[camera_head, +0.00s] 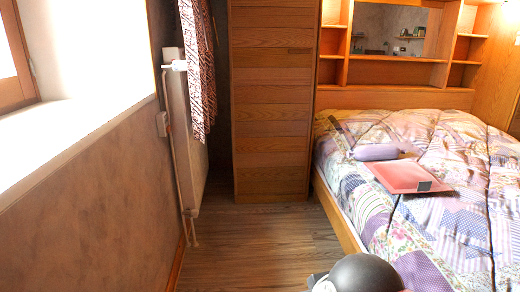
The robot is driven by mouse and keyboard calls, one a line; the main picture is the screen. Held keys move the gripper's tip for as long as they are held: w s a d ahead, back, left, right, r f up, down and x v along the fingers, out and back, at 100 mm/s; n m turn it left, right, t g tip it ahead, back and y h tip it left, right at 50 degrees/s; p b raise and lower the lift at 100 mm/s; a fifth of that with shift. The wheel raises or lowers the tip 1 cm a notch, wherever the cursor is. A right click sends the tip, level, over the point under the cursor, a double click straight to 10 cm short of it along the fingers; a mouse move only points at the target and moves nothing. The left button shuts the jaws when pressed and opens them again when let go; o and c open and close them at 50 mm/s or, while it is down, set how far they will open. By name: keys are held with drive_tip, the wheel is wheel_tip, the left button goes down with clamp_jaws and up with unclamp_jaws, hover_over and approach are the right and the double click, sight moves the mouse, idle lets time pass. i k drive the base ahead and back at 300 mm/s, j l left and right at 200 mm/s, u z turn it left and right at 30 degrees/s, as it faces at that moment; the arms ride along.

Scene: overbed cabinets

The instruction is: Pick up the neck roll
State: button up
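A lavender, rounded bolster that looks like the neck roll (376,152) lies on the bed near its head end, on the left side. It lies crosswise on the patchwork cover, just behind a flat pink item. My gripper is not in view. A dark rounded part at the bottom edge, right of centre, appears to be part of my arm, and it is well short of the neck roll.
A flat pink item with a dark corner patch (402,177) lies on the bed (345,228). A wooden cabinet (272,110) and radiator (187,140) flank a clear strip of floor (255,250).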

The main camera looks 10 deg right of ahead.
sight(369, 153)
drive_tip(key=i+z, duration=0.25)
drive_tip(key=i, duration=0.5)
drive_tip(key=i+j+z, duration=0.25)
drive_tip(key=i, duration=0.55)
drive_tip(key=i+z, duration=0.5)
drive_tip(key=i+j+z, duration=0.25)
drive_tip(key=z, duration=0.25)
drive_tip(key=i+j+z, duration=0.75)
drive_tip(key=j+z, duration=0.2)
drive_tip(key=l, duration=0.1)
